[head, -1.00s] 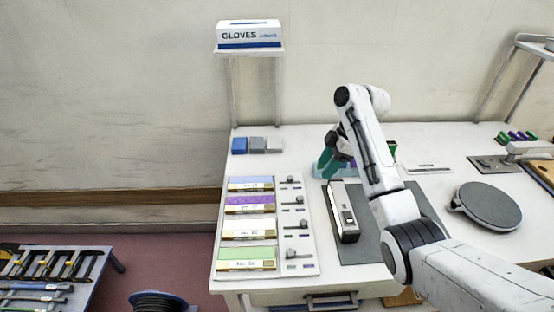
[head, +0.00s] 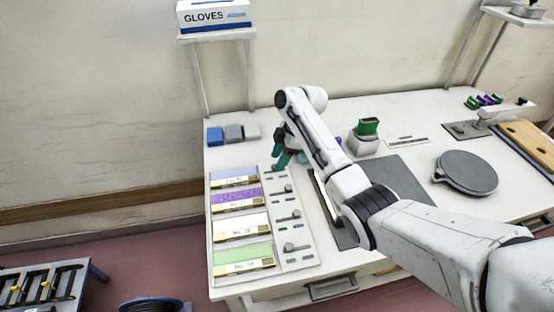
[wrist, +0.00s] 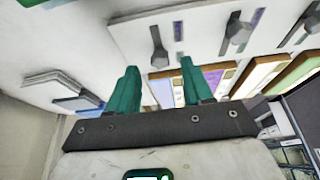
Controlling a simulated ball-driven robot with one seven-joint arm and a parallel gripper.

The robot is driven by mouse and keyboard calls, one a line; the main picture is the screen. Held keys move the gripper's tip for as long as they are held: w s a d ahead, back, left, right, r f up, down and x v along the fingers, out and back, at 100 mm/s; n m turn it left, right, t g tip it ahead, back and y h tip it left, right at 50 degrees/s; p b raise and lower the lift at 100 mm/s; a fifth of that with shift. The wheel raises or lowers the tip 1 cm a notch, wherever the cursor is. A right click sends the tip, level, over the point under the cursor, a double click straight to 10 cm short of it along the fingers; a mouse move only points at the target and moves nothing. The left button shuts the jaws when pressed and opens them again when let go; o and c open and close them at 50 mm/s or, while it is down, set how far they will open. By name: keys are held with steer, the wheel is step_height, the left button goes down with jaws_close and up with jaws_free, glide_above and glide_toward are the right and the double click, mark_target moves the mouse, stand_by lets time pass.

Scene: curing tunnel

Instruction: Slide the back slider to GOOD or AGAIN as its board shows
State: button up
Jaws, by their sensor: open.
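The panel (head: 311,255) carries a column of boards with a slider at the right of each. The back board (head: 233,181) is pale blue with a small label, too small to read. My gripper (head: 281,161), with teal fingers, is open and empty at the back end of the slider column, largely covering the back slider in the head view. In the wrist view the back slider (wrist: 158,49) is a grey knob just beyond and between the open fingertips (wrist: 160,68). I cannot tell whether they touch. The GOOD and AGAIN marks are not readable.
Purple (head: 236,199), white (head: 240,226) and green (head: 243,257) boards lie in front, with their own sliders. Small blue and grey blocks (head: 234,133) lie behind the panel. A green-topped device (head: 366,136), a grey mat (head: 405,176) and a round grey plate (head: 466,172) are to the right.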

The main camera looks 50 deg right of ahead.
steer(key=shift+x, duration=0.95)
jaws_close()
